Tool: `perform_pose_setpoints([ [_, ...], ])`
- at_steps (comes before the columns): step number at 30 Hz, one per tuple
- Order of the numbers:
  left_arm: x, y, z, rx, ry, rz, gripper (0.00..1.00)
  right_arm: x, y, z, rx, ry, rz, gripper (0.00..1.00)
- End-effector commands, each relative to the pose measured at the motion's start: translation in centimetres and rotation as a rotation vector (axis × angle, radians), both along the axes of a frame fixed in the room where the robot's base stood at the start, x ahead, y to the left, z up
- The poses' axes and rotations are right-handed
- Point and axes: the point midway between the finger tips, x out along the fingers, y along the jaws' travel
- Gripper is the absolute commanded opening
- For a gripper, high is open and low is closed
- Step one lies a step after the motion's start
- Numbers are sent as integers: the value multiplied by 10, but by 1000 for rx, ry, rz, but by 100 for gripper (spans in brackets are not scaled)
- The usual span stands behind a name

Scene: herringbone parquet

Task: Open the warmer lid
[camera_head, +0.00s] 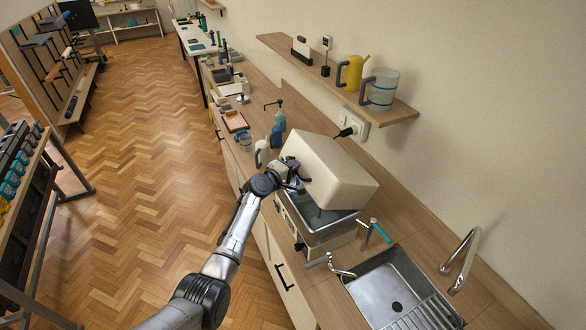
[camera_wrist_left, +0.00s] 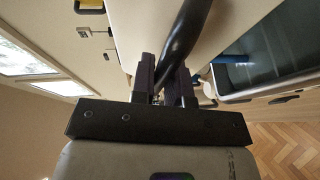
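The warmer has a cream, box-shaped lid (camera_head: 330,168), which is tilted up over its metal basin (camera_head: 328,228) on the counter. A gap shows between the lid's right lower edge and the basin. My left gripper (camera_head: 294,180) is at the lid's left side. In the left wrist view the dark curved lid handle (camera_wrist_left: 185,32) runs down between the two fingers of my left gripper (camera_wrist_left: 163,84), which look closed around it. The open basin also shows at the right of that view (camera_wrist_left: 262,55). My right gripper is in neither view.
A sink (camera_head: 385,290) with a tap lies to the right of the warmer. A wall shelf (camera_head: 400,110) holds a yellow jug (camera_head: 352,74) and a clear pitcher (camera_head: 382,90). Bottles (camera_head: 279,130) and a tray stand on the counter behind. The parquet floor (camera_head: 165,170) at left is clear.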

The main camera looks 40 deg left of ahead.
Motion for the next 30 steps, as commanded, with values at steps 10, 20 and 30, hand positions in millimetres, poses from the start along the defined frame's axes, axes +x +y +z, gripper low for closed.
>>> perform_pose_setpoints([
  [10, 0, 0, 0, 0, 0, 0, 39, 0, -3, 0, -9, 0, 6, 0],
  [20, -9, 1, 1, 1, 0, 0, 39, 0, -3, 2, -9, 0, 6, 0],
  [30, -59, 6, 9, 2, 1, 1, 39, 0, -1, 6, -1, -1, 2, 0],
])
